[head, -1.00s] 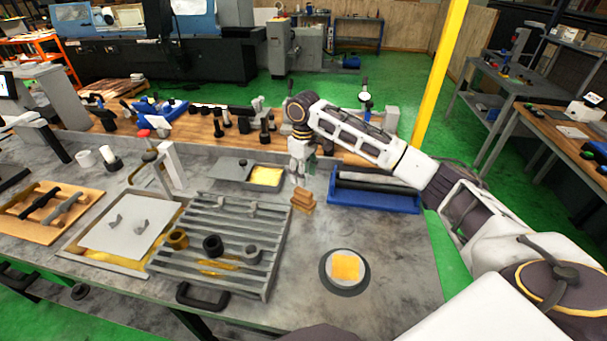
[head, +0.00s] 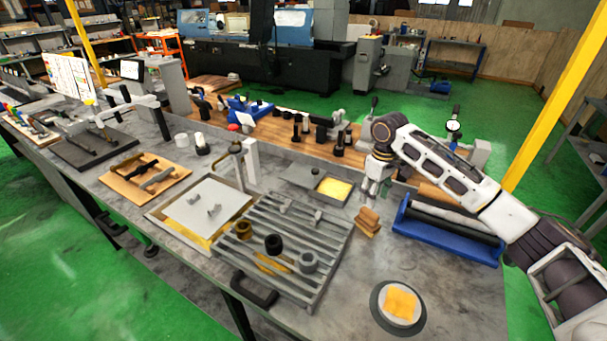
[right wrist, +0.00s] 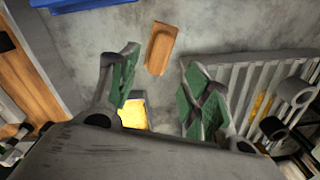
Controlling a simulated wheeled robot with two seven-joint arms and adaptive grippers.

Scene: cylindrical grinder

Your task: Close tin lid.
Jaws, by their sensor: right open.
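A shallow grey tin (head: 346,199) with a yellow inside stands on the grey table in the head view. Its grey lid (head: 298,176), with a small dark knob, lies at the tin's left side and leaves the yellow part uncovered. I cannot tell whether the lid rests partly on the rim. My right gripper (head: 373,190) is open and empty, above the table just right of the tin. In the right wrist view, the open fingers of the right gripper (right wrist: 160,85) show with the tin's yellow inside (right wrist: 133,113) between and beyond them. My left gripper is out of view.
A brown block (head: 367,222) stands in front of the right gripper. A blue tray (head: 440,243) with dark rollers is to the right. A slatted grey rack (head: 330,240) holding rings is in front of the tin. A round dish (head: 378,318) lies at the near right.

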